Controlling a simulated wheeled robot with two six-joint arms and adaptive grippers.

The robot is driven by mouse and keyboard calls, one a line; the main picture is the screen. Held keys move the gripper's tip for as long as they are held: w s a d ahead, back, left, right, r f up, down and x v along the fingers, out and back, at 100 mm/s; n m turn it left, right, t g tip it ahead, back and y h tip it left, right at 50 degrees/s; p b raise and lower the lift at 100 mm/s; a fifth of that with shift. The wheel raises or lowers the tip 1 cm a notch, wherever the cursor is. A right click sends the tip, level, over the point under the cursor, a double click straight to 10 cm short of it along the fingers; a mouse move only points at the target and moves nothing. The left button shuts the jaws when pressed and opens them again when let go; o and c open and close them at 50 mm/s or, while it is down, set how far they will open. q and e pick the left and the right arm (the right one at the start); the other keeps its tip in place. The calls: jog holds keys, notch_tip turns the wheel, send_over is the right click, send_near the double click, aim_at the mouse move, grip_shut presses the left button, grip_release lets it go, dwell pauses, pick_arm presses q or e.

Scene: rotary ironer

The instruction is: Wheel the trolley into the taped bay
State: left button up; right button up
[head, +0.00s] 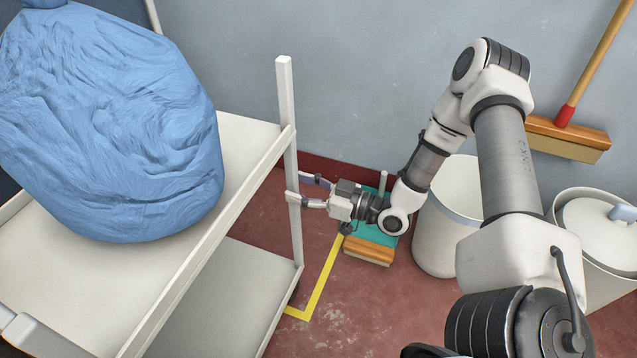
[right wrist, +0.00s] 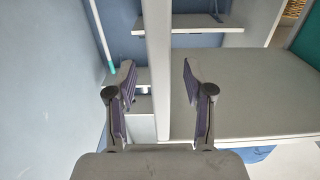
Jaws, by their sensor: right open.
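The white trolley (head: 215,240) stands at the left in the head view, with an upper and a lower shelf and corner posts. A big blue bag (head: 110,130) lies on its upper shelf. In the right wrist view the post (right wrist: 157,60) stands between the two open fingers (right wrist: 159,88), with a gap on each side. Yellow tape (head: 322,280) marks a corner of the bay on the floor beside the trolley; the rest of the bay is hidden. My left gripper does not show.
A white bin (head: 440,235) and a lidded bin (head: 600,235) stand at the right. Red floor shows between.

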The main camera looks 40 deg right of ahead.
jog(key=shift+b+x, duration=0.35)
jog(key=shift+x, duration=0.7)
jog(key=shift+w+a, duration=0.15)
jog(key=shift+w, duration=0.05)
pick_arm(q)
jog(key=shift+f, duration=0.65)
pick_arm(e)
jog(key=shift+c, duration=0.3)
grip_shut()
